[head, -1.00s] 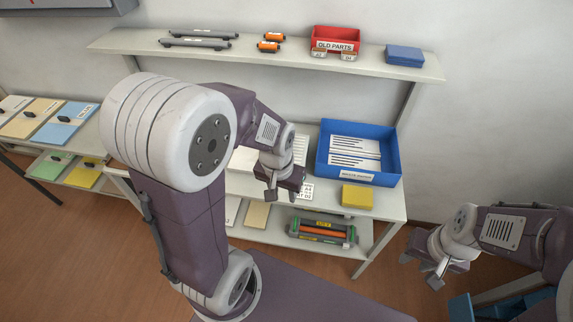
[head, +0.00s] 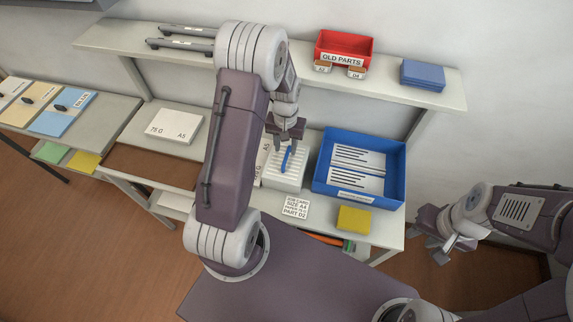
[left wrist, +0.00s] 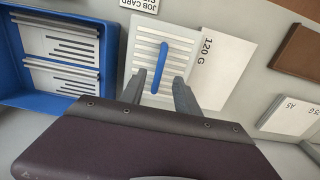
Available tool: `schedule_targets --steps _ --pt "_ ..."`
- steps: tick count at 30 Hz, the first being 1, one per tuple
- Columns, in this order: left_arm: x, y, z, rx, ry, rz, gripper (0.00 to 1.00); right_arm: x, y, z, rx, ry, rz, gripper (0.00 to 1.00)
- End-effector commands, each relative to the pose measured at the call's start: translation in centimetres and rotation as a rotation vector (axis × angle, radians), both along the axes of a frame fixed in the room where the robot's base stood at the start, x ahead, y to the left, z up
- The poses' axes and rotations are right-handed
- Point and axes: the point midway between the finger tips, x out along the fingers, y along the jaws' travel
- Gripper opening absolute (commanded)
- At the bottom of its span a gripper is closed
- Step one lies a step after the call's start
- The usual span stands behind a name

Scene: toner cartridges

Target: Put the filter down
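The filter, a white slatted block (head: 282,177) with a blue handle, sits on the bench top just left of the blue tray. It also shows in the left wrist view (left wrist: 177,38), with its handle standing up toward the camera. My left gripper (head: 287,143) is right above it. In the left wrist view its two fingers (left wrist: 160,76) stand apart on either side of the blue handle, with space visible between, so it looks open. My right gripper (head: 437,249) hangs empty at the right, off the bench, its fingers apart.
A job card (head: 296,207) and yellow block (head: 354,218) lie in front. A 120 G paper pack (left wrist: 223,58) lies beside the filter. The upper shelf (head: 115,40) carries a red OLD PARTS bin (head: 344,47).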

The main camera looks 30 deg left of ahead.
Motion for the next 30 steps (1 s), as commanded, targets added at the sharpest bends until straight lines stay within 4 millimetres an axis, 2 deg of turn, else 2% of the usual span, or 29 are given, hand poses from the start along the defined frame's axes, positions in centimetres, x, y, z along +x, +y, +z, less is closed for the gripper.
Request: schedule_targets --steps 8,15,23,27,30 --pt "0.0 -0.1 -1.9 0.000 0.002 -0.001 0.38 0.0 0.0 0.6 0.000 0.000 0.000 0.34" --pt "0.0 -0.1 -5.9 0.000 0.001 -0.001 0.38 0.0 0.0 1.4 0.000 -0.001 0.000 0.34" --pt "0.1 -0.1 -6.4 0.001 -0.003 -0.001 0.38 0.0 0.0 1.4 0.000 0.000 0.000 0.34" --pt "0.1 -0.1 -6.4 0.001 -0.003 -0.001 0.00 0.0 0.0 1.4 0.000 0.000 0.000 0.34" --pt "0.1 -0.1 -6.4 0.001 -0.003 -0.001 0.00 0.0 0.0 1.4 0.000 0.000 0.000 0.34"
